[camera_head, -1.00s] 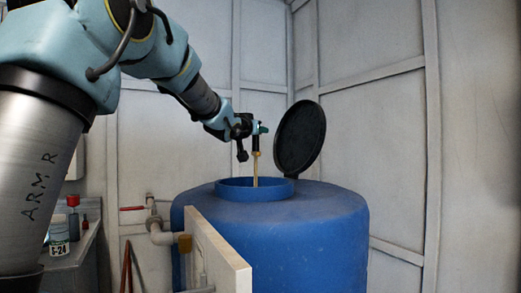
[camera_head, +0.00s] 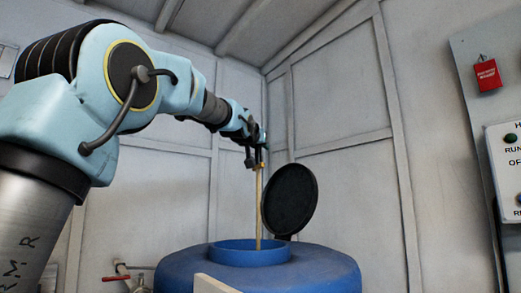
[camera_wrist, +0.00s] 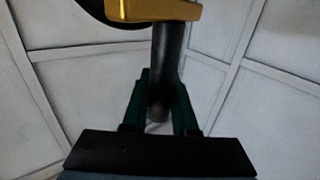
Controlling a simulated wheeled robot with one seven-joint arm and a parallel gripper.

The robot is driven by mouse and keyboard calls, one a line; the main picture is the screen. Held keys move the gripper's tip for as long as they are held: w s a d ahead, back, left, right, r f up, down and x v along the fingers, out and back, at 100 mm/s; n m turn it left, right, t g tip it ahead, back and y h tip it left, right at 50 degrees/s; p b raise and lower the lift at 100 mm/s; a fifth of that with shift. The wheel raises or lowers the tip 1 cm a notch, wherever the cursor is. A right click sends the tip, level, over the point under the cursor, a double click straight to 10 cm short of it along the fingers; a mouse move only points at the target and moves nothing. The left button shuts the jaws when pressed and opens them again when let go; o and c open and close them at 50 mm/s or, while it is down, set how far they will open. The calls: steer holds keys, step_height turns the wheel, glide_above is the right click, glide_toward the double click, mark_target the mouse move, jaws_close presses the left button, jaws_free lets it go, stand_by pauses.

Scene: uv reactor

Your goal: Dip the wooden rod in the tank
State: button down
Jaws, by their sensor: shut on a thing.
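My gripper (camera_head: 260,143) is high above the blue tank (camera_head: 185,272), shut on the dark upper part of the wooden rod (camera_head: 259,208). The rod hangs upright, its tan length showing below the gripper. Its lower end is at the tank's round opening, in front of the far inner rim; I cannot tell how deep it reaches. In the wrist view, green fingers of my gripper (camera_wrist: 162,100) close around a black round handle (camera_wrist: 166,55), with a yellow block (camera_wrist: 155,11) beyond it.
The tank's black round lid (camera_head: 290,200) stands open at the opening's back right. A pale panel edge (camera_head: 211,284) rises in front of the tank. Red-handled piping (camera_head: 118,277) is at left. A control panel (camera_head: 508,165) and red tag (camera_head: 487,75) are on the right.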

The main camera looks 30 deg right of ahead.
step_height(320, 180, up, 24)
steer(key=p, duration=2.2)
steer(key=shift+r, duration=0.2)
steer(key=shift+f, duration=0.1)
